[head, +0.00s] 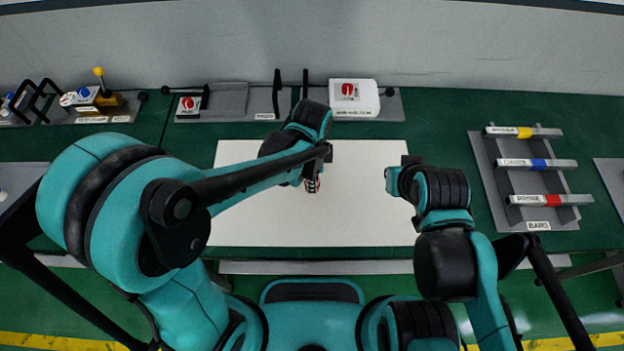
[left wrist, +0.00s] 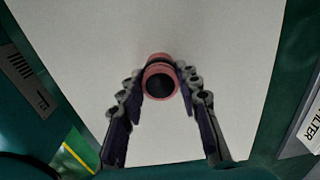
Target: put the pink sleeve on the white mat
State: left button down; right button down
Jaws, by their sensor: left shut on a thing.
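The pink sleeve (left wrist: 158,66) is a short pink cylinder with a dark end facing the camera in the left wrist view. My left gripper (left wrist: 161,76) is shut on it, one finger on each side. In the head view the left gripper (head: 312,183) is over the middle of the white mat (head: 260,225), mostly hidden by its own arm. The white mat fills most of the left wrist view behind the sleeve. I cannot tell whether the sleeve touches the mat. My right gripper (head: 409,161) is at the mat's right edge, and its fingers are not clear.
A grey rack with several labelled bars (head: 530,162) stands to the right. Behind the mat are a grey tray (head: 240,100) and a white box with a red mark (head: 354,98). A fixture with a yellow-knobbed lever (head: 99,80) is at the far left. The mat's front is clear.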

pick_arm(q)
jog(key=shift+f, duration=0.2)
jog(key=c, duration=1.1)
grip_release()
jog(key=shift+r, duration=0.1)
